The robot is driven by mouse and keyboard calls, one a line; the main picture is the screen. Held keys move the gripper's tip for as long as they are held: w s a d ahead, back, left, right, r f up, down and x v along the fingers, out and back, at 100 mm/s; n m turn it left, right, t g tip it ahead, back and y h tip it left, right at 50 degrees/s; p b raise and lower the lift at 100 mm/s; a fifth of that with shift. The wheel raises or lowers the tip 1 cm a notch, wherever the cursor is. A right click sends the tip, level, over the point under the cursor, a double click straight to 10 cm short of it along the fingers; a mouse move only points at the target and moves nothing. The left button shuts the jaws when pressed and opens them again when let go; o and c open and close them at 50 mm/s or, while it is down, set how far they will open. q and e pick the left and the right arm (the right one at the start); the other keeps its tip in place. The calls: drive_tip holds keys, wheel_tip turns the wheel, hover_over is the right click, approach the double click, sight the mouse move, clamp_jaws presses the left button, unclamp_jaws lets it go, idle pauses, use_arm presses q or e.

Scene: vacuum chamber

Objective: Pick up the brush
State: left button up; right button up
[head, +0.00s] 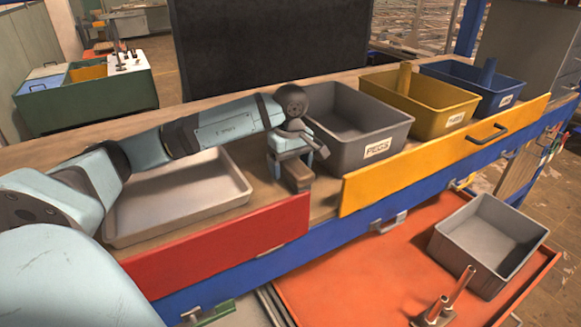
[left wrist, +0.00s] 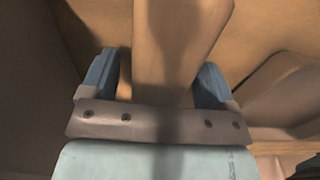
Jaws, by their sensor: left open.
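A brown wooden piece that I take for the brush (head: 297,180) is on the workbench, between the grey tray and the grey bin. In the left wrist view the brush (left wrist: 172,60) shows as a broad wooden shape running between the two blue fingers. My left gripper (head: 288,163) points down over it. The gripper (left wrist: 158,82) is open, with one finger on either side of the wood. A gap shows beside the left finger; contact on the right side is unclear. The brush's bristles cannot be made out. My right gripper is not in view.
A shallow grey tray (head: 176,208) lies left of the brush. A grey bin (head: 385,146) stands close on its right, with yellow (head: 440,120) and blue (head: 507,99) bins beyond. A red panel (head: 220,248) edges the bench front. A grey box (head: 485,245) stands on a lower orange surface.

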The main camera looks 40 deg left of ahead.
use_arm(q)
drive_tip(key=c, duration=1)
drive_tip(key=shift+c, duration=0.2)
wheel_tip(320, 180, up, 12)
drive_tip(key=b, duration=0.1)
wheel_tip(320, 180, up, 8)
drive_tip(key=p, duration=0.2)
hover_over(291, 160)
drive_tip(key=shift+a, duration=0.1)
